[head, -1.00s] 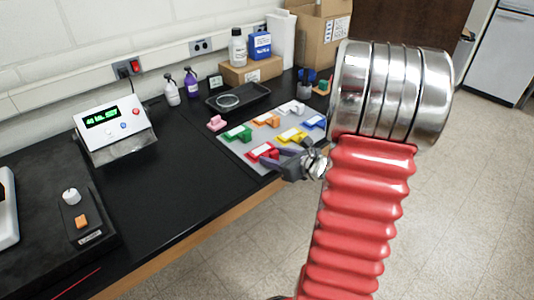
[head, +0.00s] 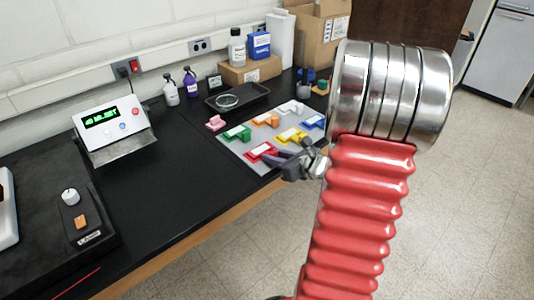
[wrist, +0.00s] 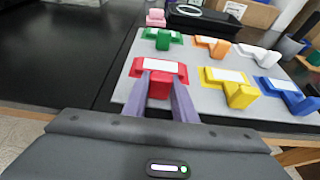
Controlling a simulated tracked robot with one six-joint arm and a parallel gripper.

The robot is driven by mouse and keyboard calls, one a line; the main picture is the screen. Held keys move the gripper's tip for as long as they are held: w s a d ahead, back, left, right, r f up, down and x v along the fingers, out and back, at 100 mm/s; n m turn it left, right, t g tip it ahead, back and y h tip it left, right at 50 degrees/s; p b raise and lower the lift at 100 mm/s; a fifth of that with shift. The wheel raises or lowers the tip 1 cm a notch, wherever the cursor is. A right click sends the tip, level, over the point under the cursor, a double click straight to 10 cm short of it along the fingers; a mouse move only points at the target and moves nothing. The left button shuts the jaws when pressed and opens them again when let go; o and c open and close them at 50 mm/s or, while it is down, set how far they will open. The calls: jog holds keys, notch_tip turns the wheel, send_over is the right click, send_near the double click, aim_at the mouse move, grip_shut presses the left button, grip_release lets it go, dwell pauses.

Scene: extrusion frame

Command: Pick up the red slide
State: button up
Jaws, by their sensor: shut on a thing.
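The red slide (wrist: 160,68) has a white label on top and a red block at its near side. It is at the near left corner of the grey mat (wrist: 122,93), and it also shows in the head view (head: 260,151). My gripper (wrist: 162,88) has its two purple-grey fingers shut on the red block of the slide, one on each side. In the head view my gripper (head: 275,158) reaches in from the right at the bench's front edge. I cannot tell whether the slide is clear of the mat.
Green (wrist: 162,37), orange (wrist: 213,46), yellow (wrist: 226,78), blue (wrist: 280,90) and white (wrist: 258,54) slides lie close by on the mat. A pink piece (head: 216,123) is beyond it. A black tray (head: 238,98) stands at the back.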

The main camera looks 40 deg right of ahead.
jog(key=shift+r, duration=5)
